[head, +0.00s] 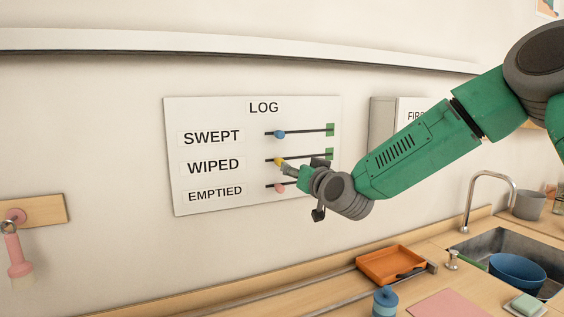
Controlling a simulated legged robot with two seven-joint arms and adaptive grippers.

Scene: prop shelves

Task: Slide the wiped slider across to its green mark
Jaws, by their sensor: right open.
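The white LOG board (225,110) hangs on the wall with three rows: SWEPT, WIPED and EMPTIED. The wiped slider's yellow knob (278,161) is at the left end of its dark rail. The wiped row's green mark (330,153) is at the rail's right end. My right gripper (286,168) is open, with its tips close to the right of the yellow knob; I cannot tell if they touch it. The gripper and wrist hide part of the wiped rail and most of the emptied rail. My left gripper is out of view.
The blue swept knob (280,134) is just above and the pink emptied knob (279,188) just below. A grey box (382,125) is on the wall behind my right arm. Below are an orange tray (390,265), a blue jar (385,302) and a sink (486,252).

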